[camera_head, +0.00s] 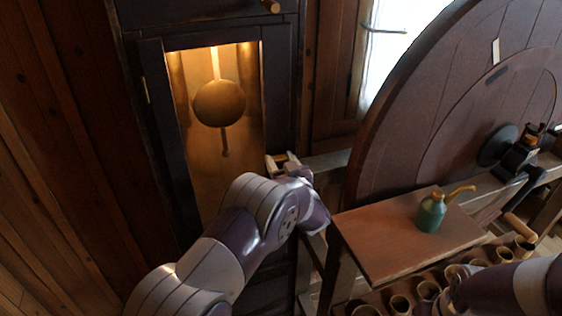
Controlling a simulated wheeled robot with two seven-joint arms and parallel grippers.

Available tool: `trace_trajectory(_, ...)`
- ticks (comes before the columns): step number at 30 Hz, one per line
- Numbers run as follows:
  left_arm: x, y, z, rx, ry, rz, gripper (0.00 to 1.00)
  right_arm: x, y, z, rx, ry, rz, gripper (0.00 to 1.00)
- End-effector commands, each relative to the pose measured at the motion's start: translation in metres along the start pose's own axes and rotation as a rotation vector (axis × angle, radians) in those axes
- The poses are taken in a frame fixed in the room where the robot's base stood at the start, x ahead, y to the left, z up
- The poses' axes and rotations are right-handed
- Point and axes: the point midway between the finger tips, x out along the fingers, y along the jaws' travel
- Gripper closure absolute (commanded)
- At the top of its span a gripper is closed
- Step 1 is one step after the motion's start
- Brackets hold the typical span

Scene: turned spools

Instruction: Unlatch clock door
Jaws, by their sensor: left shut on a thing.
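The clock door (160,110) is a tall dark wooden frame around a lit window, and it looks closed. A round brass pendulum (219,103) hangs behind the window. My left gripper (281,160) is at the right edge of the door, about level with the lower part of the pendulum. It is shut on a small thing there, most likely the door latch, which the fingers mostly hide. My right arm shows only as a purple and white link at the lower right; its gripper is not visible.
A large dark wooden wheel (415,115) stands to the right. In front of it, a wooden board (375,245) holds a green oil can (431,213). A bright window (395,45) is behind.

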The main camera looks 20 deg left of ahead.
Motion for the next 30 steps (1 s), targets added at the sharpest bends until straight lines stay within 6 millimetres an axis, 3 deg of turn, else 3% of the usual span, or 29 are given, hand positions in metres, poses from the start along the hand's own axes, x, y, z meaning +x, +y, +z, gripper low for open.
trace_trajectory(8,0.000,0.001,-0.003,0.129,-0.001,0.001,0.79,-0.011,0.000,-0.001,0.000,0.000,0.000,0.36)
trace_trajectory(30,0.000,0.003,-0.001,0.817,0.000,0.000,0.79,-0.050,0.000,-0.006,0.000,0.000,0.000,0.36)
